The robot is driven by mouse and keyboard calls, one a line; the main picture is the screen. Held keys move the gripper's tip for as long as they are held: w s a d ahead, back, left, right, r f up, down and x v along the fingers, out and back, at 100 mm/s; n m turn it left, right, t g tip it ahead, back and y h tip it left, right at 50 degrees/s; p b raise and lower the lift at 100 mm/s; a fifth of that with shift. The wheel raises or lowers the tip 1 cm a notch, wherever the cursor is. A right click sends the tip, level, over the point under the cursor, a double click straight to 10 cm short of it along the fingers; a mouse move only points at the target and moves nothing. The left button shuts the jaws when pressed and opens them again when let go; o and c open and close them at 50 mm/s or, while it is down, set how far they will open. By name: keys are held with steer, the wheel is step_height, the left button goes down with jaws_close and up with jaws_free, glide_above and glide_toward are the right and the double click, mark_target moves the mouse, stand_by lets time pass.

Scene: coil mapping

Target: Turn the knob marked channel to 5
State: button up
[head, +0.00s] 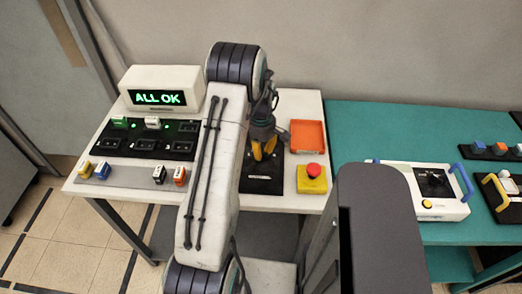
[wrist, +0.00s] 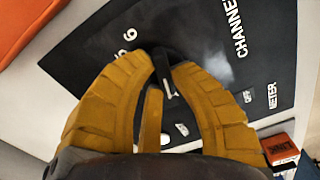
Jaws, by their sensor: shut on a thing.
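The channel knob (wrist: 162,62) is dark and sits between the tips of my gripper (wrist: 166,72) in the wrist view. My gripper's yellow fingers are shut on it. A short pale mark shows by the fingertips. The black panel (wrist: 215,40) under it carries the word CHANNEL and, farther down, METER. The numerals 5 and 6 show left of the knob; other marks are partly hidden by the fingers. In the head view my gripper (head: 263,150) reaches down onto the black panel (head: 262,186), and the knob is hidden there.
An orange tray (head: 308,136) and a yellow box with a red button (head: 314,172) stand right of the panel. Left are a display reading ALL OK (head: 158,98), a black socket board (head: 148,145) and several small blocks. A teal table (head: 370,125) with more devices adjoins at right.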

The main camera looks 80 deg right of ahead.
jaws_close()
steer(key=shift+m, duration=0.3)
steer(key=shift+f+m+b, duration=0.15)
steer(key=shift+m+b, duration=0.35)
steer(key=shift+b, duration=0.15)
steer(key=m+b, duration=0.2)
steer(key=m, duration=0.1)
steer(key=shift+s+m, duration=0.1)
steer(key=shift+m, duration=0.2)
steer(key=m+b, duration=0.2)
steer(key=m, duration=0.4)
steer(key=shift+s+a, duration=0.1)
steer(key=shift+s, duration=0.05)
steer(key=m+b, duration=0.2)
steer(key=m, duration=0.4)
steer(key=shift+s+a+m, duration=0.1)
steer(key=shift+m, duration=0.2)
steer(key=m, duration=0.5)
steer(key=shift+a+m+b, duration=0.15)
steer(key=shift+m+b, duration=0.15)
steer(key=shift+b, duration=0.1)
steer(key=shift+m, duration=0.3)
